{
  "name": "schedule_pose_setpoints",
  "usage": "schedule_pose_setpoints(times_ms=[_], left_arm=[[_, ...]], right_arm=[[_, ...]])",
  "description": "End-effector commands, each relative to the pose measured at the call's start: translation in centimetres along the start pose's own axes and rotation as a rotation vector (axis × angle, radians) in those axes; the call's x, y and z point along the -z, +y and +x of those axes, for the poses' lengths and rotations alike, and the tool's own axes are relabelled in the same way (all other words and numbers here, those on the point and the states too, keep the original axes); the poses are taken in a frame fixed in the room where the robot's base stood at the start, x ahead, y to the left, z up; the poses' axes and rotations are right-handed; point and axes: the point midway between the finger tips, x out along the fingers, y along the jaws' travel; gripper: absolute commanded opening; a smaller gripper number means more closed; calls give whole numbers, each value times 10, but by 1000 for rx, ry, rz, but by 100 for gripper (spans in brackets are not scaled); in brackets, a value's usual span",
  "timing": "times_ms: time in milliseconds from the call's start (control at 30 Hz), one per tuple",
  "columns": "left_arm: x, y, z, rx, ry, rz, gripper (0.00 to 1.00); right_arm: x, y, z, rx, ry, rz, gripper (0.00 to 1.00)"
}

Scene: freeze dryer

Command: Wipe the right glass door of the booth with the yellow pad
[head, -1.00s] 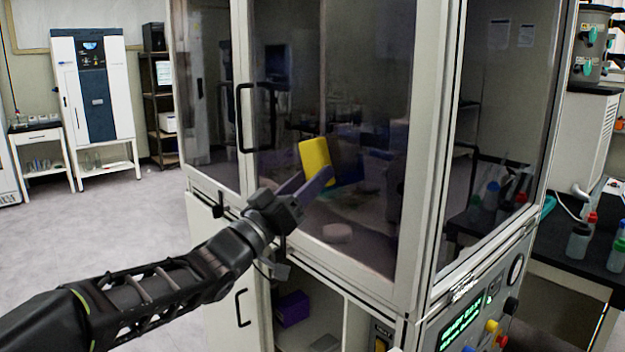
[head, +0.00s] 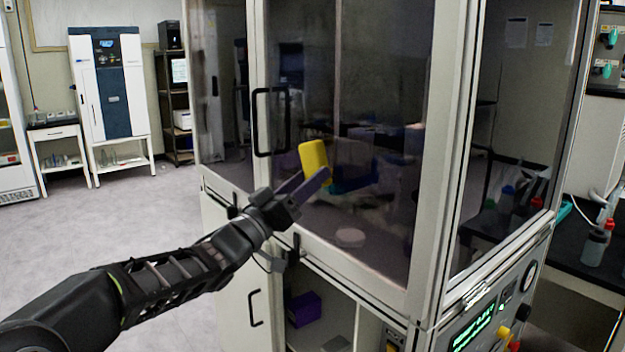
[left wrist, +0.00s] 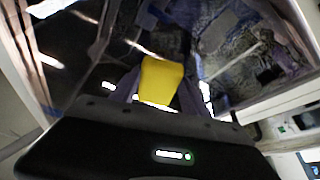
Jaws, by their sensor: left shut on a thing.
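The yellow pad (head: 314,165) is in the jaws of my left gripper (head: 318,178), which is shut on it. It also shows in the left wrist view (left wrist: 161,82) between the two fingers. The right glass door (head: 375,105) of the booth has a dark pane in a pale frame and a black handle (head: 256,122) at its left edge. The pad is in front of the lower middle of this pane; I cannot tell whether it touches the glass. My right gripper is not in view.
Below the door is an open shelf with a purple box (head: 304,309). A control panel (head: 480,318) with buttons is at the lower right. A white cabinet (head: 110,85) stands at the back left. The floor (head: 150,215) at left is clear.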

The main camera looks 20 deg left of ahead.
Motion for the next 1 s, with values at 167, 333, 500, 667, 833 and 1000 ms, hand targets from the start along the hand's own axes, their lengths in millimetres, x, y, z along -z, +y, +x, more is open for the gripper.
schedule_pose_setpoints(times_ms=[167, 333, 500, 667, 833, 1000], left_arm=[[6, -15, 3, 1, -1, 0, 21], [7, -21, 4, 0, -1, 0, 21], [6, -20, 3, 0, -1, 0, 21], [7, -20, 2, 0, -1, 1, 21], [12, -20, -10, -1, 1, 2, 21], [20, -20, -27, 0, 0, 2, 21]], right_arm=[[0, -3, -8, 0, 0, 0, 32], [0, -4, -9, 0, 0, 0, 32], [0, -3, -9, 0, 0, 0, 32], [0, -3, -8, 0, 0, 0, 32], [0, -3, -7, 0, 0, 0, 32], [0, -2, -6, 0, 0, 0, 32]])
